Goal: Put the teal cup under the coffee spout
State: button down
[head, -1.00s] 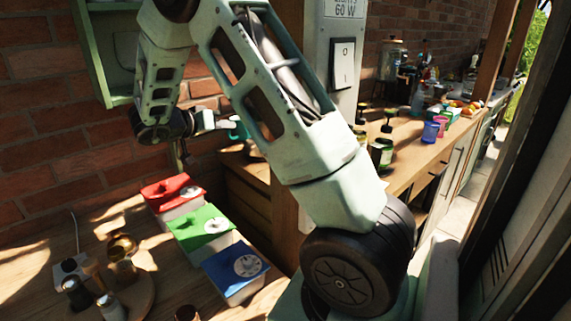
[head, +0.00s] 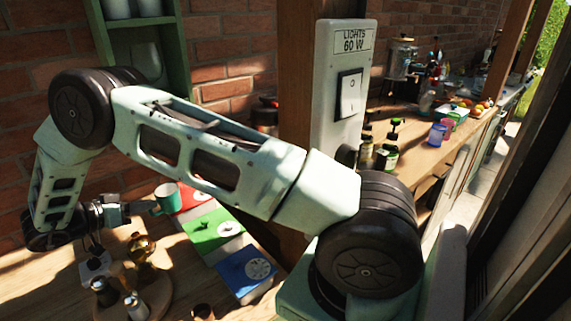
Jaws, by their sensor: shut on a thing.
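The teal cup (head: 167,198) is in my gripper (head: 147,207) at the left of the head view. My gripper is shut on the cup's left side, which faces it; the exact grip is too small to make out. The cup looks upright and appears in front of the red-lidded box. I cannot tell how far above the table it is. I cannot make out a coffee spout in this view.
Boxes with red (head: 196,193), green (head: 211,230) and blue (head: 246,270) lids stand in a row near the cup. A round wooden tray (head: 167,299) holds several small containers. A wooden post and a light-switch panel (head: 345,85) stand beside my arm. A counter with bottles runs behind.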

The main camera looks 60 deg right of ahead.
jog(key=s+d+b, duration=0.2)
jog(key=s+d, duration=0.3)
jog(key=d, duration=0.7)
jog(key=s+d+b, duration=0.1)
jog(key=s+d, duration=0.4)
jog(key=d, duration=0.7)
jog(key=s+d+b, duration=0.2)
jog(key=s+d, duration=0.3)
jog(key=d, duration=0.8)
jog(key=shift+d+f+b, duration=0.1)
jog(key=shift+b, duration=0.2)
jog(key=shift+s+d, duration=0.2)
jog(key=shift+d, duration=0.55)
jog(key=f+b, duration=0.1)
jog(key=b, duration=0.1)
jog(key=f+b, duration=0.2)
jog(key=shift+s+d+f+b, duration=0.15)
jog(key=shift+d+f+b, duration=0.05)
jog(key=shift+d+b, duration=0.2)
jog(key=shift+r, duration=0.1)
jog(key=c, duration=1.5)
grip_release()
